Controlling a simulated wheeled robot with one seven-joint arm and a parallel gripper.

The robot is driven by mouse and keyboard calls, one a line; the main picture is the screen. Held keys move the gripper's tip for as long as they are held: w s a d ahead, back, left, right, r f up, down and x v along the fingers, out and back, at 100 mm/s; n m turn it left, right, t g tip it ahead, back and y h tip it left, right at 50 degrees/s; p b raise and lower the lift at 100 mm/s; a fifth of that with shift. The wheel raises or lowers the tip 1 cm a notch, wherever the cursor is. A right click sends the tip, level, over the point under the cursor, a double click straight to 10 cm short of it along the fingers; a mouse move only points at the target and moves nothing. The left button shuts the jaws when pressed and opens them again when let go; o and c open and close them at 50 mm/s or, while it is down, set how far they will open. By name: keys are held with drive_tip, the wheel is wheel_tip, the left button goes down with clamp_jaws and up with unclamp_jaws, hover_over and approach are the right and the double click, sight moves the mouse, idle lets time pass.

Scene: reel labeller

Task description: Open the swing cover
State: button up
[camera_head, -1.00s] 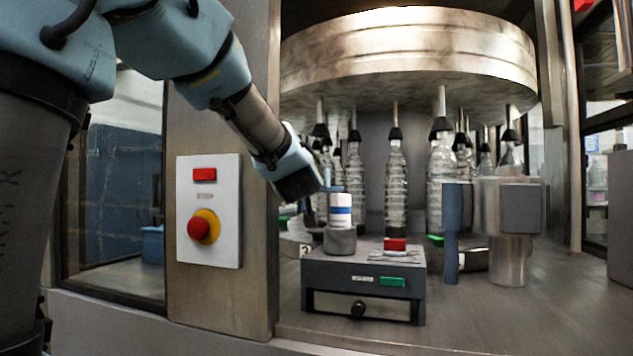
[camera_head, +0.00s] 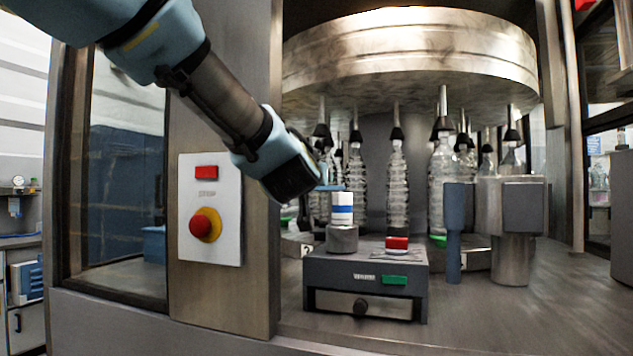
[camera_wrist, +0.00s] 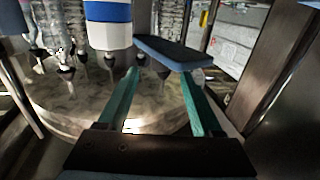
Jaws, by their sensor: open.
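An upright blue-grey panel (camera_head: 454,232) stands beside a metal cylinder (camera_head: 511,262) with a dark grey block at the right of the machine. It may be the swing cover; no part is clearly marked as one. My gripper (camera_head: 332,188) is left of this panel, by the white and blue roll (camera_head: 342,208) on its grey round stand. In the wrist view, my gripper's two green fingers (camera_wrist: 160,88) are spread apart with nothing between them. A dark blue flat plate (camera_wrist: 175,52) shows beyond the fingertips, next to the roll (camera_wrist: 108,30); I cannot tell whether they touch it.
A dark box (camera_head: 365,282) with a drawer, a green label and a red button stands below the roll. Bottles (camera_head: 397,190) hang under the big metal drum (camera_head: 410,50). A steel post with a stop panel (camera_head: 210,209) stands at the left. The front right deck is clear.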

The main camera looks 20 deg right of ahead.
drive_tip(key=v, duration=0.3)
drive_tip(key=shift+s+a, duration=0.15)
drive_tip(key=shift+s, duration=0.05)
